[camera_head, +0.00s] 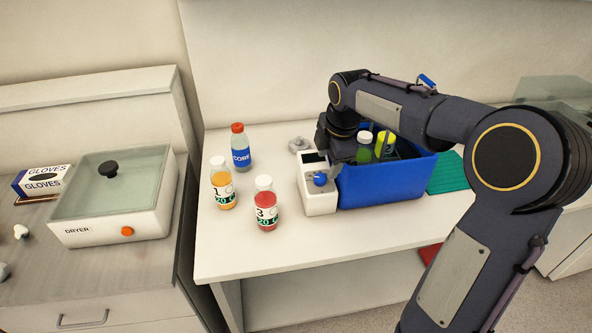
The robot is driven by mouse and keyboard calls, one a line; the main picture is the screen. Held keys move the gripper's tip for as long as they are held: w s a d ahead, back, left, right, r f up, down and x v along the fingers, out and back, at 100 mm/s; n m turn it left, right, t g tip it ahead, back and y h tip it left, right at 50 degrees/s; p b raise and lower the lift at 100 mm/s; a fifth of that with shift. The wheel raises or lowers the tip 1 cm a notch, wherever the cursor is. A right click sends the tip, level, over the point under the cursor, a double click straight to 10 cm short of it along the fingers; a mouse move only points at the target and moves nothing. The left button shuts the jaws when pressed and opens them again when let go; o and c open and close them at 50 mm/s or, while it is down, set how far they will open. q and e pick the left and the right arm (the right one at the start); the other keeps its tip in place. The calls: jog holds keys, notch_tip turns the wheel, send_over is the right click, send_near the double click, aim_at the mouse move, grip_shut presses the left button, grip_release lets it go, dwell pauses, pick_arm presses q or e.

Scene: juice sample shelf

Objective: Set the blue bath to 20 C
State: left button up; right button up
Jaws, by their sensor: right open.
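The blue bath (385,188) is an open blue tub on the white table, with bottles standing in it. A white control unit (318,198) with a dark display (313,157) and a blue knob (320,179) is at its left end. The display reading is too small to tell. My right gripper (335,156) is open, pointing down just above and behind the control unit, near the knob. Its fingertips are partly hidden, and I cannot tell whether they touch anything. My left gripper is not in view.
The dryer (115,215) and glove box (40,181) are on the left counter.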

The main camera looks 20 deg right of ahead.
aim_at(320, 178)
jog(key=shift+n, duration=0.4)
jog(key=x, duration=0.5)
jog(key=w+p+x, duration=0.1)
jog(key=x, duration=0.2)
jog(key=c, duration=1)
